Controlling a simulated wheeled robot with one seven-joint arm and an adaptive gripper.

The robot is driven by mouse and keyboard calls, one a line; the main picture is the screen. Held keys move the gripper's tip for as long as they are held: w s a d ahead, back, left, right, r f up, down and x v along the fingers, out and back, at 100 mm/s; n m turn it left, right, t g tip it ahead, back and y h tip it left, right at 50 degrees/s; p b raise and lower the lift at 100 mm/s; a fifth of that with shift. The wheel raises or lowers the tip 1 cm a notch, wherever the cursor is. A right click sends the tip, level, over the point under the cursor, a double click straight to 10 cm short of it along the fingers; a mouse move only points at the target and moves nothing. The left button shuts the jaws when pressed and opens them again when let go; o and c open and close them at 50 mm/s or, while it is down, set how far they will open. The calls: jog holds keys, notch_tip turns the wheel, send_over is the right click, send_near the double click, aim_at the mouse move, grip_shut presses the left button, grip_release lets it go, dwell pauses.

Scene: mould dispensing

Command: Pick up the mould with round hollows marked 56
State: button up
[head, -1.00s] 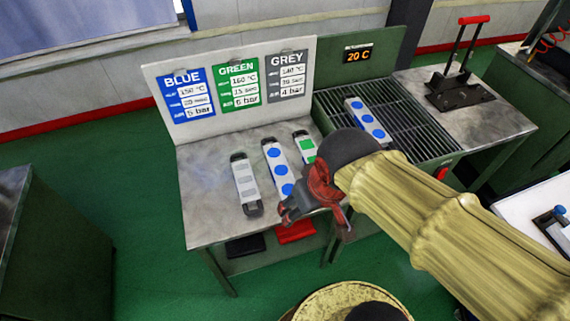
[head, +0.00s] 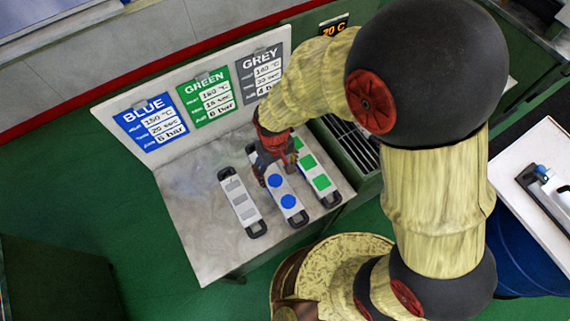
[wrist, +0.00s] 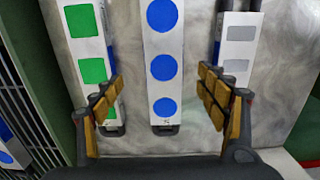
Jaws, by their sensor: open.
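A white mould with round blue hollows (head: 293,214) lies on the metal table between two other moulds. It also shows in the wrist view (wrist: 163,93), running up the middle of the picture. A small dark mark sits near its lower end, too small to read as a number. My gripper (head: 272,168) is above the far part of this mould and hides some of it in the head view. In the wrist view my gripper (wrist: 160,82) is open, one finger on each side of the mould, with nothing held. Whether the fingers are down at its height I cannot tell.
A mould with green square hollows (wrist: 85,22) lies to the left in the wrist view, one with grey hollows (wrist: 240,35) to the right. Both are close to the fingers. A slatted rack (wrist: 28,115) bears another blue-hollowed mould (wrist: 6,136). A sign board (head: 192,100) stands behind the table.

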aim_at(275, 180)
jog(key=shift+w+a+f, duration=0.1)
jog(key=f, duration=0.2)
jog(key=f+b, duration=0.1)
jog(key=f, duration=0.2)
jog(key=f+b, duration=0.1)
jog(key=f, duration=0.1)
jog(key=shift+a+f, duration=0.25)
jog(key=shift+a, duration=0.1)
jog(key=shift+c, duration=1.1)
jog(key=shift+r, duration=0.1)
grip_shut()
